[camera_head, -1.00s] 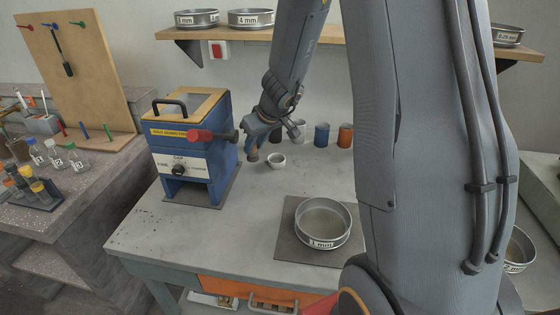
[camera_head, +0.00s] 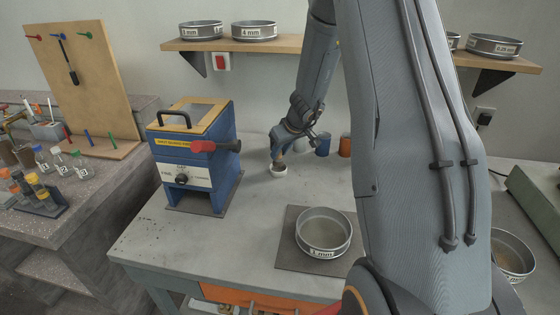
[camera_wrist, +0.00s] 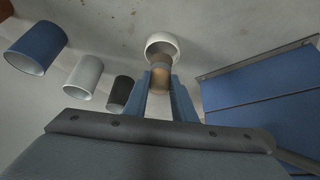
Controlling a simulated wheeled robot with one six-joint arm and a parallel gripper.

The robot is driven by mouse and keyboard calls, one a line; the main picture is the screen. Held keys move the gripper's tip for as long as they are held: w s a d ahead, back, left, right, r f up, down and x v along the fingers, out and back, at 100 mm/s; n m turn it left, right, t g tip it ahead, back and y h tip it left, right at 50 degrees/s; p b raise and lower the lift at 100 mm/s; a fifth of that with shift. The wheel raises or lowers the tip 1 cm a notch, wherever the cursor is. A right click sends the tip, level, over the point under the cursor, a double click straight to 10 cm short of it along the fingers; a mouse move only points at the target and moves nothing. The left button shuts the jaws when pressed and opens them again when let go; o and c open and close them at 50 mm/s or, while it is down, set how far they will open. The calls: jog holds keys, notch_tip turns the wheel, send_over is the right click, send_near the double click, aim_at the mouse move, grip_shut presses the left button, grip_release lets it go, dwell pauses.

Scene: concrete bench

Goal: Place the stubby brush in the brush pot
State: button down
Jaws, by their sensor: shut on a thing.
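My gripper (camera_head: 279,146) is shut on the stubby brush, a short tan and brown cylinder. In the wrist view the brush (camera_wrist: 160,76) sits between the two blue-grey fingers of my gripper (camera_wrist: 162,88). A small white round pot (camera_head: 278,170) stands on the bench directly below my gripper. In the wrist view the brush's far end overlaps the opening of the white pot (camera_wrist: 162,43). I cannot tell whether the brush tip is inside it or just above it.
A blue cup (camera_head: 322,147) and an orange cup (camera_head: 345,147) stand right of my gripper; pale and dark cups (camera_wrist: 119,91) are beside them. A blue splitter box (camera_head: 190,160) stands left. A 1 mm sieve (camera_head: 323,233) sits on a dark mat in front.

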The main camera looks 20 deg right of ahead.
aim_at(280, 159)
jog(key=shift+f, duration=1.85)
jog(key=shift+f+b, duration=0.15)
jog(key=shift+b, duration=0.45)
jog(key=c, duration=1.5)
grip_release()
jog(key=shift+r+p, duration=0.2)
jog(key=shift+p, duration=0.15)
jog(key=shift+s+r, duration=0.1)
jog(key=shift+r, duration=0.25)
jog(key=b+v, duration=0.1)
jog(key=v, duration=1)
jog(key=s+a+g, duration=0.1)
jog(key=s+a, duration=0.4)
jog(key=s, duration=0.3)
jog(key=s+a+m+g, duration=0.1)
jog(key=s+a+g, duration=0.1)
jog(key=s+a, duration=0.3)
jog(key=s+a+f+m+g+h, duration=0.1)
jog(key=s+a, duration=0.4)
jog(key=s, duration=0.7)
jog(key=shift+s+a+g, duration=0.1)
jog(key=shift+s+g, duration=0.1)
jog(key=shift+g, duration=0.2)
